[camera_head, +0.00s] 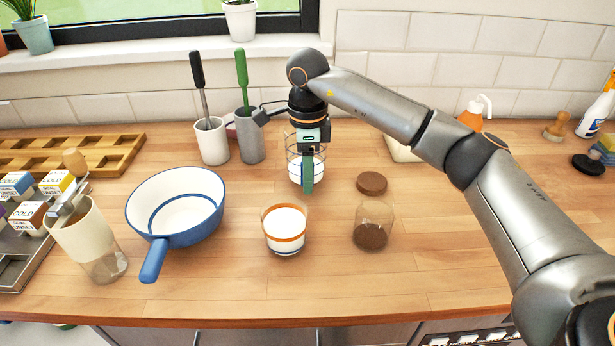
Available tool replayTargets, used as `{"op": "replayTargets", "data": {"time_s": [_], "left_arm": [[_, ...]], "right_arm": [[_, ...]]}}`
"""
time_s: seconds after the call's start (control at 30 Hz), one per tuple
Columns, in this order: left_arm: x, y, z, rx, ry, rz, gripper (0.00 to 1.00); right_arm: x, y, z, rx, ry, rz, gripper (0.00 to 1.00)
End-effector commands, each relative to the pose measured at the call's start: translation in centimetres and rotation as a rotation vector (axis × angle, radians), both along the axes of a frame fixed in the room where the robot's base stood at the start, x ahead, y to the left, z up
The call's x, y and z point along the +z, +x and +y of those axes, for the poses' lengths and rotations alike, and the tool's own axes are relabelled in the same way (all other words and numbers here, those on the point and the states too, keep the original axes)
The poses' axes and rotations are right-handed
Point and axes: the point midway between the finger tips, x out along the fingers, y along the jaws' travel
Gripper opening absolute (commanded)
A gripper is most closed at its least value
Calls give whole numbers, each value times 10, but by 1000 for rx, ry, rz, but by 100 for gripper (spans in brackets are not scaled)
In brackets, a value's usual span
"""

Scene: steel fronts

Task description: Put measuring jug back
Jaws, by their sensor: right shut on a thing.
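The measuring jug (294,168) is a clear vessel with white in its lower part, standing at or just above the wooden counter behind the middle. My right gripper (308,152) points down at its near side and is shut on it, at a green upright strip that looks like its handle. The gripper and strip hide part of the jug. I cannot tell whether its base touches the counter. My left gripper is not in view.
A blue-rimmed white pan (170,195) is left. Two utensil cups (212,145) (251,140) stand behind-left. A beige-and-clear container (85,240) stands near the left tray. Front-right counter is bare.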

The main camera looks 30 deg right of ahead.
Motion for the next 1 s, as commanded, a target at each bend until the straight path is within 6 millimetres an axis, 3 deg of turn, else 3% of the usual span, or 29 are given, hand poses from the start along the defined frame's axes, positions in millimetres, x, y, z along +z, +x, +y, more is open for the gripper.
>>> {"op": "replayTargets", "data": {"time_s": [0.1, 0.47, 0.5, 0.77, 1.0], "left_arm": [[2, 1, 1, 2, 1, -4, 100], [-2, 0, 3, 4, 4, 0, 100], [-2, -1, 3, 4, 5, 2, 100], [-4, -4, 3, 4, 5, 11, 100], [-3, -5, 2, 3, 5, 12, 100]], "right_arm": [[-13, 0, -1, -1, 0, -2, 0], [-18, 0, 0, -1, 0, -3, 0], [-19, 0, -1, -1, -1, 0, 55], [-19, 0, -1, -1, -1, 0, 84], [-18, 0, 0, -1, 0, -1, 84]]}}
